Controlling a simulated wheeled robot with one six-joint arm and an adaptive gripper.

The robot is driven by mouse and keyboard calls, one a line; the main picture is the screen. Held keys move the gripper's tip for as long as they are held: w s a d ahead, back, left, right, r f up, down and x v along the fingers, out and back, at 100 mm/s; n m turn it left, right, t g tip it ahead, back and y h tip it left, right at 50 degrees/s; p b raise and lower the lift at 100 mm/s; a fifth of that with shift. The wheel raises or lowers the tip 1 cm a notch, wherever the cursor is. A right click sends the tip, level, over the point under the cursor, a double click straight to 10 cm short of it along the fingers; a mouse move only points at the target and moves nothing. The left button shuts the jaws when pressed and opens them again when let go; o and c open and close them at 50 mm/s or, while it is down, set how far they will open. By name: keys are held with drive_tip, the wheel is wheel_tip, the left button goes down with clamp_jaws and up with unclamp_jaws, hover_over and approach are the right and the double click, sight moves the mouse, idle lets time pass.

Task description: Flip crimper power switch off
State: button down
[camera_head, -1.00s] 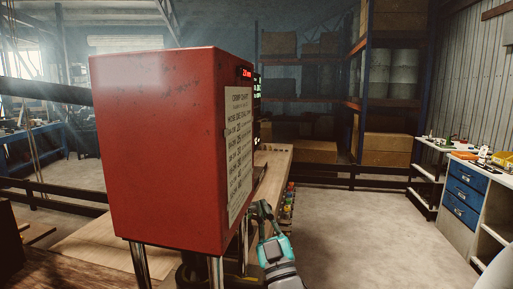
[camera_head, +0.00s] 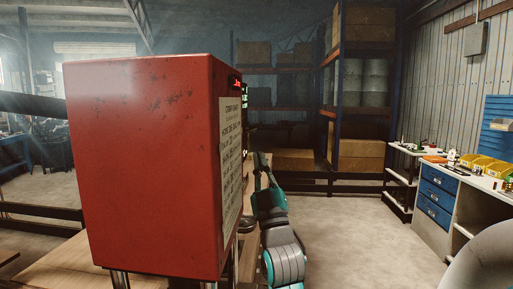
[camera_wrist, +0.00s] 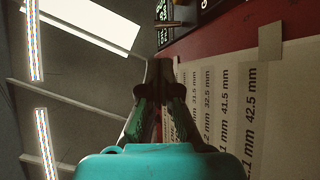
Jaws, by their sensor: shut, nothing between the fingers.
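The crimper (camera_head: 140,165) is a large red box on metal legs, filling the left of the head view. I cannot clearly make out the power switch; a small metallic part (camera_wrist: 168,27) shows beyond the fingertips.
A wooden bench (camera_head: 65,268) lies under and behind the crimper. A workbench with blue drawers (camera_head: 436,195) and yellow bins (camera_head: 490,168) stands at right. Shelves with boxes (camera_head: 362,152) are at the back. The floor (camera_head: 350,240) between is clear.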

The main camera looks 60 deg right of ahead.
sight(253, 130)
drive_tip(key=x, duration=0.9)
drive_tip(key=shift+d+r, duration=0.1)
drive_tip(key=shift+f, duration=0.5)
idle(1.2)
drive_tip(key=shift+f, duration=0.2)
drive_tip(key=v, duration=1.1)
drive_tip(key=shift+s+f, duration=0.25)
drive_tip(key=shift+f, duration=0.05)
drive_tip(key=shift+a, duration=0.25)
